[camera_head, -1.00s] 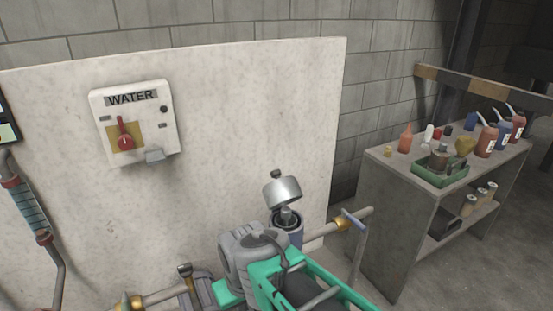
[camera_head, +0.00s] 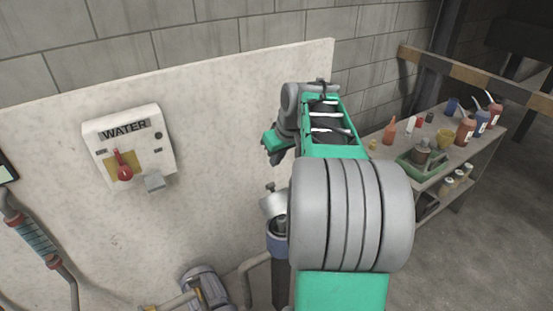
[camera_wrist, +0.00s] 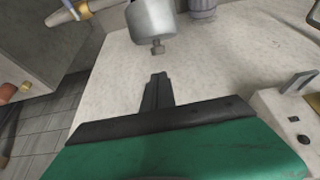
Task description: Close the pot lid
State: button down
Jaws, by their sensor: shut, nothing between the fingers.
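The pot lid (camera_head: 272,204) is a silver metal cap with a small knob. It stands tilted up on the pot (camera_head: 278,246), a bluish cylinder with a dark inside, so the mouth shows partly open. My arm hides the right side of both. My gripper (camera_head: 276,156) is above the lid, apart from it, with its dark fingers shut and empty. In the wrist view the lid (camera_wrist: 152,20) is at the top centre, its knob (camera_wrist: 158,48) pointing toward my shut fingertips (camera_wrist: 157,77), with a gap between.
A pale wall panel (camera_head: 215,130) stands close behind my gripper and carries the WATER box (camera_head: 130,150). A workbench (camera_head: 460,160) with bottles and a green tray (camera_head: 422,168) is at the right. Pipes and a grey ribbed part (camera_head: 205,287) are low in front.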

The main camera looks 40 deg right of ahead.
send_over(273, 189)
jog(key=w, duration=0.1)
jog(key=f, duration=0.7)
jog(key=shift+w+d, duration=0.1)
jog(key=shift+w, duration=0.1)
jog(key=shift+s+f+p, duration=0.2)
jog(key=shift+s+f, duration=0.2)
jog(key=shift+s, duration=0.25)
jog(key=shift+s+f+p, duration=0.2)
jog(key=shift+s+f, duration=0.15)
jog(key=shift+s, duration=0.25)
jog(key=shift+s+f, duration=0.4)
